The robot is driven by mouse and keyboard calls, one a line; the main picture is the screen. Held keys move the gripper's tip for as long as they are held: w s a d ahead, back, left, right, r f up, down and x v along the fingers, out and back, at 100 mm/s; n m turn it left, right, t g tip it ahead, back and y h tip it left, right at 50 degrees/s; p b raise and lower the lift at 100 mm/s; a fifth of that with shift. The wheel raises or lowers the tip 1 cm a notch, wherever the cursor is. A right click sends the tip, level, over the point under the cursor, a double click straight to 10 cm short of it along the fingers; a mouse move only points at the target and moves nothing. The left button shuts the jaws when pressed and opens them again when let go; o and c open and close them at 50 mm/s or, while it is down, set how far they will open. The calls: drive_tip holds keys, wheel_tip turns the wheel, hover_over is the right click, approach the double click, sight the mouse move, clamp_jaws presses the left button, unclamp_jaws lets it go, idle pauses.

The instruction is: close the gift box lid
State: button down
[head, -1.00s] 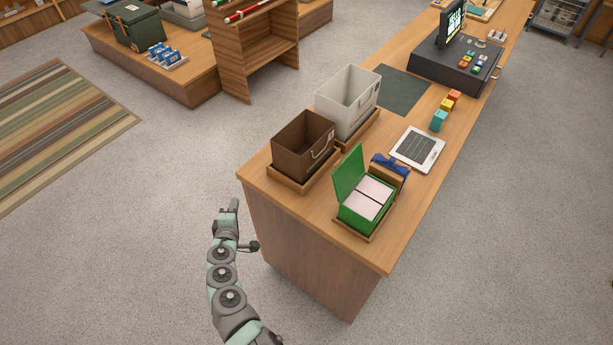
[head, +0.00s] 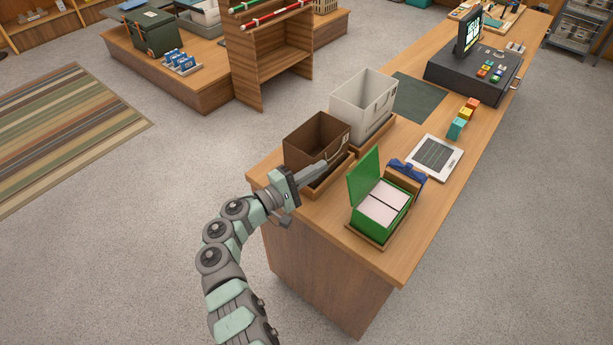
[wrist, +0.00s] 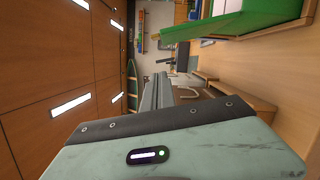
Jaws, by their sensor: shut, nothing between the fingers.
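The green gift box (head: 383,213) stands on a wooden tray near the front end of the counter, with pale pink contents inside. Its green lid (head: 364,177) stands open, raised on the box's left side. My gripper (head: 338,168) is shut and empty, in front of the brown bin and to the left of the lid, apart from the lid. In the wrist view my gripper (wrist: 158,92) points away from the camera, and a green panel of the gift box (wrist: 235,32) shows at the upper right.
A brown bin (head: 313,141) and a light grey bin (head: 360,98) stand in wooden trays behind my gripper. A blue bow (head: 408,170) on a brown box sits just behind the gift box. A white tablet (head: 435,157), colored blocks (head: 457,128) and a register (head: 470,75) lie farther along the counter (head: 395,267).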

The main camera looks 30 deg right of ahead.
drive_tip(key=shift+s+d+r+p, duration=0.2)
drive_tip(key=shift+s+d+p, duration=0.1)
drive_tip(key=shift+s+d, duration=0.4)
drive_tip(key=shift+s+d+r+p, duration=0.2)
drive_tip(key=shift+s+d+p, duration=0.2)
drive_tip(key=shift+d, duration=0.45)
drive_tip(key=shift+s+d+r+p, duration=0.2)
drive_tip(key=shift+s+d+p, duration=0.05)
drive_tip(key=shift+s+d, duration=0.5)
drive_tip(key=shift+w, duration=0.1)
drive_tip(key=shift+a, duration=0.1)
